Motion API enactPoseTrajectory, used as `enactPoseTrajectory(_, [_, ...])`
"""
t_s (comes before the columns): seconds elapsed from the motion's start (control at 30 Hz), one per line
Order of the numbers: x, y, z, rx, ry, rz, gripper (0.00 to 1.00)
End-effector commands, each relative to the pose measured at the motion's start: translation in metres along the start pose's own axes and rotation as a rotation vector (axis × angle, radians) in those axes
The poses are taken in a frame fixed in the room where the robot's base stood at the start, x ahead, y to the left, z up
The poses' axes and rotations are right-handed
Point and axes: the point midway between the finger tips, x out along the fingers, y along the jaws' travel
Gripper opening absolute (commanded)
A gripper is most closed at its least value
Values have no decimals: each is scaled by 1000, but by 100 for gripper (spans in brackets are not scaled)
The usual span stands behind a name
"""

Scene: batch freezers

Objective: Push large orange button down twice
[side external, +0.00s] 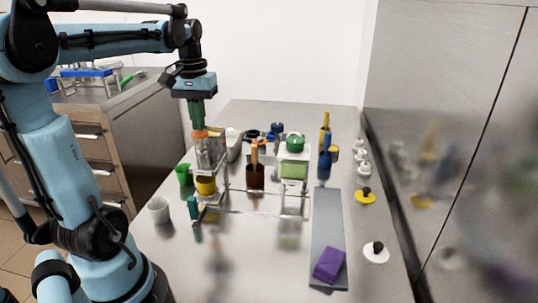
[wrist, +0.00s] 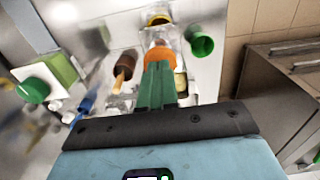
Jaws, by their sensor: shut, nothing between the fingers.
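The large orange button (side external: 200,134) sits on top of a clear device on the left side of the rack in the side view. It also shows in the wrist view (wrist: 159,54), just past my fingertips. My gripper (side external: 197,122) points down with its green fingers shut together and empty, directly over the button. The fingertips (wrist: 160,66) overlap the button's edge in the wrist view. They look very close to it or touching; I cannot tell which. I cannot tell whether the button is pressed down.
A clear rack (side external: 262,212) surrounds the device. A purple block (side external: 330,263) lies on a grey strip (side external: 325,225).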

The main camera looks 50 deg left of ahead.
Motion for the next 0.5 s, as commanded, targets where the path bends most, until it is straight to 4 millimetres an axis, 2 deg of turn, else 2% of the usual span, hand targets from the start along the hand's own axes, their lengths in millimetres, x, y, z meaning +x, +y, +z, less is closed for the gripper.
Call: enactPoseTrajectory(0.5, [17,0,0,0,0,0,0])
